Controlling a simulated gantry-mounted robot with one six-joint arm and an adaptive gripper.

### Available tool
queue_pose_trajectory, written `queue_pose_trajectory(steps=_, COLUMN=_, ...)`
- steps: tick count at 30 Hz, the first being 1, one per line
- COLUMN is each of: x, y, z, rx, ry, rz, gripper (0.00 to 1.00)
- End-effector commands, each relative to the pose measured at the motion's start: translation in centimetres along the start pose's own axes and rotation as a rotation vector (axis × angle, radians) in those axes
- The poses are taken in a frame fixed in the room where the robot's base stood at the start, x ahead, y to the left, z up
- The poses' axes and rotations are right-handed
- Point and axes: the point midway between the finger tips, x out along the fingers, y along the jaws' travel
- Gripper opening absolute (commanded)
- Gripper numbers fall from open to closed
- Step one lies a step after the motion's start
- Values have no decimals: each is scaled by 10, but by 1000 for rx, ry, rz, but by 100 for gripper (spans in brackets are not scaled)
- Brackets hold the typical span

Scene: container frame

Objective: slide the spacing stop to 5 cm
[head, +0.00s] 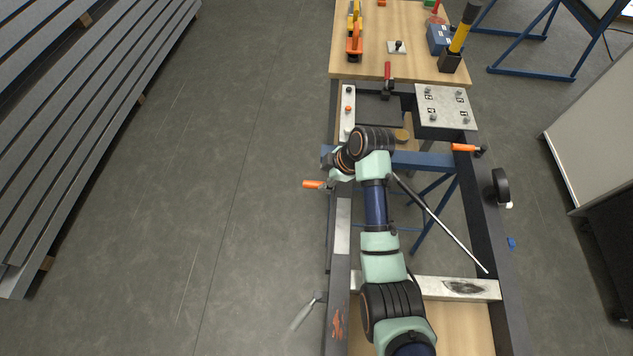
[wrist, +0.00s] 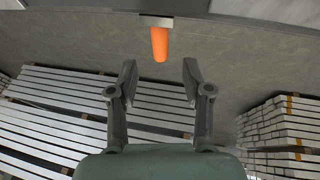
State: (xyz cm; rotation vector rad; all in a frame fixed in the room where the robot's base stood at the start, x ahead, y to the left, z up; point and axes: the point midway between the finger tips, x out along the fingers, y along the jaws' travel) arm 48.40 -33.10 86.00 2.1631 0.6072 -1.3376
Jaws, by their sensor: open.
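An orange handle (head: 313,184) sticks out from the left side of the dark frame (head: 470,200), beside the end of my arm. In the wrist view an orange handle (wrist: 159,44) hangs from a small metal bracket (wrist: 156,21) at the top edge. My gripper (wrist: 160,80) is open and empty, and the handle lies just beyond its fingertips, centred between them and apart from both. In the head view my wrist hides most of the gripper. No marking shows which part is the spacing stop, and no centimetre scale can be read.
Another orange handle (head: 463,147) sits on the frame's right rail. A thin rod (head: 440,222) crosses the frame's opening. A pale crossbar (head: 460,288) spans its near part. A wooden table (head: 400,65) with tools stands at the far end.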

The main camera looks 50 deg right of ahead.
Motion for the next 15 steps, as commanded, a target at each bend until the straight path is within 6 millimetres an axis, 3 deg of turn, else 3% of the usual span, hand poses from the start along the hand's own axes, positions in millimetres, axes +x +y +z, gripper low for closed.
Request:
queue_pose_trajectory(steps=9, x=60, y=-1, z=1, rx=0, ry=-2, rz=-1, gripper=50)
queue_pose_trajectory(steps=15, x=73, y=-1, z=0, rx=0, ry=-1, rz=1, gripper=50)
